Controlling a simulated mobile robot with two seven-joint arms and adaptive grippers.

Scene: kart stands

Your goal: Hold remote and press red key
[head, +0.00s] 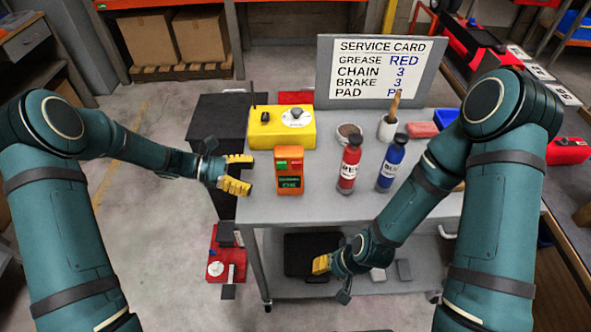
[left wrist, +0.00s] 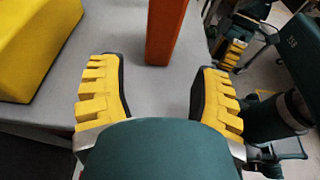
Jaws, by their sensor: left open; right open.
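The orange remote (head: 289,170) stands upright near the front edge of the grey cart top. Its face carries a red key (head: 282,164), a green patch beside it and a dark screen with green text. My left gripper (head: 246,172) is open and empty just left of the remote, fingers pointing at it. In the left wrist view, the remote (left wrist: 166,32) stands ahead of and between the open yellow fingers (left wrist: 160,90), apart from both. My right gripper (head: 322,264) is open, low in front of the cart's front edge; it also shows in the left wrist view (left wrist: 233,53).
A yellow box (head: 265,139) with a dial stands behind the remote. A red bottle (head: 349,168) and a blue bottle (head: 391,164) stand to its right. A service card board (head: 378,70) rises at the back, reading "GREASE RED". The cart top before the bottles is clear.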

